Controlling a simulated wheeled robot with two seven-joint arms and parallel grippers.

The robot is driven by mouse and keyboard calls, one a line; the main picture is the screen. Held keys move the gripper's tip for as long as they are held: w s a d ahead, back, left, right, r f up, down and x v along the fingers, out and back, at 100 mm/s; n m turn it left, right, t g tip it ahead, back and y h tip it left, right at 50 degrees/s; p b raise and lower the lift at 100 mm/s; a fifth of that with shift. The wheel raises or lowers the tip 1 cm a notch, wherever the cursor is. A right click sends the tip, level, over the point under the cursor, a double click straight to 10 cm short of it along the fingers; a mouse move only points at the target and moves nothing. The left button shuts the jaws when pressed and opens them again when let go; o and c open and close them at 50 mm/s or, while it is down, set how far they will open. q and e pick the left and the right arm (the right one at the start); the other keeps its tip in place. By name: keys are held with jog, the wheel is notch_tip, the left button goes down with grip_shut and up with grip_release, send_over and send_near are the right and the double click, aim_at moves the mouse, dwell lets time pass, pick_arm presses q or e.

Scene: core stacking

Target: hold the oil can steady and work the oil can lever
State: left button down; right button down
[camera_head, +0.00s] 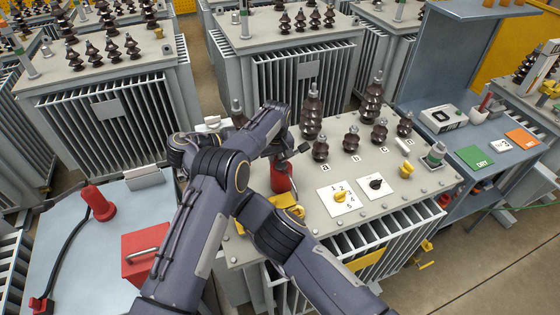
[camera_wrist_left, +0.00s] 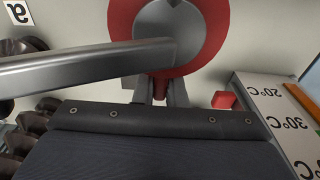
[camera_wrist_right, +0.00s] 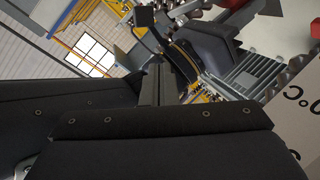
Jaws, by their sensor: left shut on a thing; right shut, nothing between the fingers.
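The red oil can (camera_head: 281,178) stands on the transformer's pale top, partly hidden behind my arms. In the left wrist view I see the can from above as a red ring (camera_wrist_left: 213,30) around a grey top (camera_wrist_left: 165,45). A long grey bar (camera_wrist_left: 80,72) crosses in front of it. My left gripper (camera_wrist_left: 160,92) is shut on a red part at the can's near side. My right gripper (camera_wrist_right: 158,88) is shut and empty. A small black pad on a thin rod (camera_wrist_right: 145,18) shows beyond it; I cannot tell whether it is the lever. Both grippers are largely hidden in the head view.
Tall brown insulators (camera_head: 371,100) stand behind the can. A white dial plate (camera_head: 338,197) and a black-knob plate (camera_head: 375,185) lie to its right. A blue-grey bench (camera_head: 75,240) on the left carries a red box (camera_head: 146,252). A shelf bench (camera_head: 480,130) stands at right.

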aim_at(281, 162)
jog(key=d+f, duration=0.1)
jog(key=f, duration=0.1)
jog(key=w+d+f, duration=0.1)
jog(key=f, duration=0.2)
jog(key=d+f, duration=0.1)
jog(key=f, duration=0.1)
jog(key=shift+w+d+f, duration=0.15)
jog(key=shift+d, duration=0.15)
dwell(1.8)
jog(key=shift+d+f, duration=0.2)
jog(key=shift+f, duration=0.15)
jog(key=shift+w+d+f, duration=0.1)
jog(key=shift+d+f, duration=0.05)
jog(key=shift+f, duration=0.15)
dwell(0.5)
jog(key=shift+d+f, duration=0.35)
jog(key=shift+f, duration=0.35)
jog(key=shift+d+f, duration=0.3)
jog(key=shift+f, duration=0.35)
dwell(1.2)
jog(key=shift+a+r, duration=0.4)
jog(key=shift+r, duration=0.4)
